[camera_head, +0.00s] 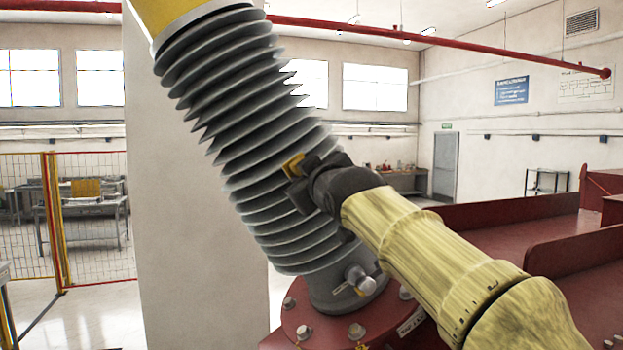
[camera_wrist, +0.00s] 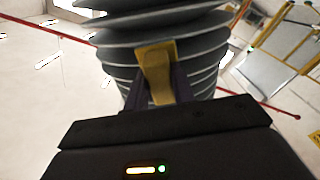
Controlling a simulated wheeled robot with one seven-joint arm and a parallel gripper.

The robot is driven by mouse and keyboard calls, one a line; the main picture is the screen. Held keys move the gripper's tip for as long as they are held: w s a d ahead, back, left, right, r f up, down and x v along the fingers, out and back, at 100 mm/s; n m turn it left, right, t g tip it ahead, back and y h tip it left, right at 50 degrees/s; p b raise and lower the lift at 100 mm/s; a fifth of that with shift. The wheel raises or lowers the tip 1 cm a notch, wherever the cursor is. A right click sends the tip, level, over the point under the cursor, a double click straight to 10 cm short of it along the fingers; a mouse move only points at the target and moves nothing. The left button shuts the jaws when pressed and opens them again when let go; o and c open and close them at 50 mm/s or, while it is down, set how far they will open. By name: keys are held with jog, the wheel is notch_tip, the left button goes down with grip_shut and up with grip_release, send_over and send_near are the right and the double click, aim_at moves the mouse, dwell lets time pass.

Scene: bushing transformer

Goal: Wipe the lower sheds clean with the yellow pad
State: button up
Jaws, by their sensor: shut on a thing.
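The grey ribbed bushing (camera_head: 250,130) leans to the left and stands on a dark red flanged base (camera_head: 310,325). Its stacked sheds also fill the top middle of the wrist view (camera_wrist: 118,52). The yellow pad (camera_head: 293,166) is at the right side of the sheds, about midway to low on the stack. In the wrist view the pad (camera_wrist: 157,72) lies over the sheds, but I cannot tell whether it touches them. My gripper (camera_head: 300,182) is shut on the pad; in the wrist view its dark fingers (camera_wrist: 160,92) flank it. The pad's far face is hidden.
A metal fitting (camera_head: 361,281) sticks out low on the bushing, above bolts (camera_head: 356,331) on the flange. A pale pillar (camera_head: 190,230) stands behind, and a yellow mesh fence (camera_head: 95,220) is at the left.

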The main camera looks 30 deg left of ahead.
jog(key=shift+f, duration=0.1)
jog(key=shift+b+v, duration=1.95)
jog(key=shift+v, duration=0.95)
jog(key=b+v, duration=0.1)
jog(key=v, duration=0.2)
jog(key=shift+d+b, duration=0.1)
jog(key=shift+b, duration=0.3)
